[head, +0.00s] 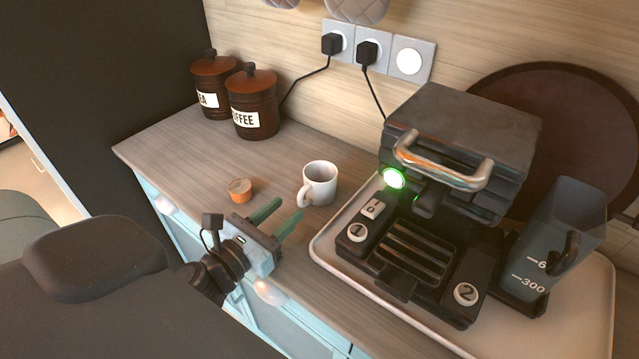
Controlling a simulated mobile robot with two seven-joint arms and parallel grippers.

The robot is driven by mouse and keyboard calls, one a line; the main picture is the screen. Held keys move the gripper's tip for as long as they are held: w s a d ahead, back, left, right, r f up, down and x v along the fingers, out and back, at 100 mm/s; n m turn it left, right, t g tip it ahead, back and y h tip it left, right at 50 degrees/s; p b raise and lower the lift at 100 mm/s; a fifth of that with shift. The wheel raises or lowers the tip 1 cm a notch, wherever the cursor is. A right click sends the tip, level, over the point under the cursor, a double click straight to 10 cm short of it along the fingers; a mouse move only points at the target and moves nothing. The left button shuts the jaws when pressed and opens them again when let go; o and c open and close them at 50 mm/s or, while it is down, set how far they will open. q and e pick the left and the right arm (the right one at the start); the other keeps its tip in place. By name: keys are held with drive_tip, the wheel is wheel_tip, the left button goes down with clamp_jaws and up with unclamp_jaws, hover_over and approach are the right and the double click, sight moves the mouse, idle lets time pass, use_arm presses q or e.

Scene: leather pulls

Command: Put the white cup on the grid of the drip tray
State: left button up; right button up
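The white cup (320,184) stands upright on the wooden counter, left of the coffee machine (455,150). Its handle points to the left and front. The drip tray's grid (418,252) is at the machine's front, dark with light slats, and nothing stands on it. My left gripper (280,217) is in front of the cup, at the counter's front edge. Its two green fingers are apart, with nothing between them, and they do not touch the cup. My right gripper is not in view.
Tea (214,85) and coffee (254,102) canisters stand at the back left. The machine and a measuring jug (562,240) stand on a pale tray (329,246). The counter behind the cup is clear.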

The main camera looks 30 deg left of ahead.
sight(298, 196)
use_arm(q)
drive_tip(key=shift+w, duration=0.95)
drive_tip(key=w, duration=0.3)
drive_tip(key=shift+w+a+f, duration=0.1)
drive_tip(key=shift+w+a, duration=0.1)
drive_tip(key=shift+w+p, duration=0.3)
drive_tip(key=shift+w, duration=0.25)
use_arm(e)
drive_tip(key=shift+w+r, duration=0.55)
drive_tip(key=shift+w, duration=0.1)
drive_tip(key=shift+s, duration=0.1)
use_arm(q)
clamp_jaws()
